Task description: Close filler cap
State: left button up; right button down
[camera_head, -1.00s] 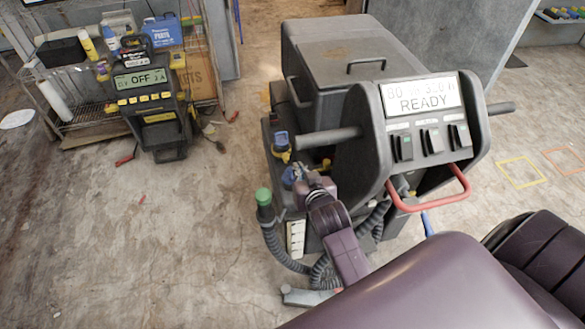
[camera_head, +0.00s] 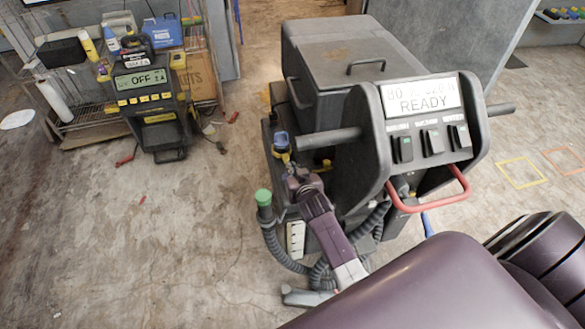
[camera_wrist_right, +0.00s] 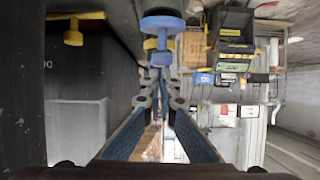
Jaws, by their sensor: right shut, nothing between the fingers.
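A blue cap (camera_head: 281,140) with a yellow part under it stands on the left side of the dark machine (camera_head: 345,75). I cannot tell for sure whether it is the filler cap, or whether it is open. In the right wrist view a blue cap (camera_wrist_right: 162,23) with a yellow part (camera_wrist_right: 160,52) shows just beyond the fingertips. My right gripper (camera_head: 288,174) is beside the machine, close below the blue cap in the head view. It is shut and empty, and its fingers also show in the wrist view (camera_wrist_right: 157,82). Contact cannot be told. My left gripper is not in view.
The machine's grey handle bar (camera_head: 330,139) juts out near my right gripper. A green-capped hose end (camera_head: 264,197) and coiled hose are close on the left. A charger reading OFF (camera_head: 140,80) stands by a wire shelf further left. The floor between is mostly clear.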

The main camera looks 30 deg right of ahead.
jog(key=shift+f, duration=0.15)
jog(key=shift+s+a+f, duration=0.25)
jog(key=shift+s+f, duration=0.45)
jog(key=shift+s, duration=0.15)
notch_tip(320, 180, up, 6)
jog(key=p, duration=0.6)
jog(key=s+f+b+v, duration=0.1)
jog(key=f+v, duration=0.1)
jog(key=v, duration=0.7)
jog(key=shift+s, duration=0.2)
jog(key=shift+a, duration=0.1)
